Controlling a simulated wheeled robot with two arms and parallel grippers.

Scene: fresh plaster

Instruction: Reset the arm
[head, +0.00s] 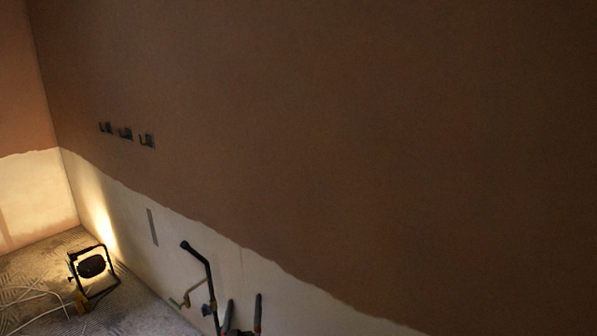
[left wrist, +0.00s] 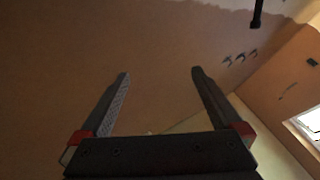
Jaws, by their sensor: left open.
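My left gripper (head: 243,308) shows at the bottom of the head view, its two dark fingers pointing up and standing apart. In the left wrist view the same gripper (left wrist: 160,75) is open, with nothing between its fingers. Bare plaster wall lies behind the gap. My right gripper is in neither view.
A brown plaster wall (head: 330,130) with a pale lower band fills most of the head view. Three small dark fittings (head: 125,133) are on it. A lit work lamp (head: 92,268) stands on the floor at left, beside loose cable. A dark bent pipe (head: 205,270) rises left of my gripper.

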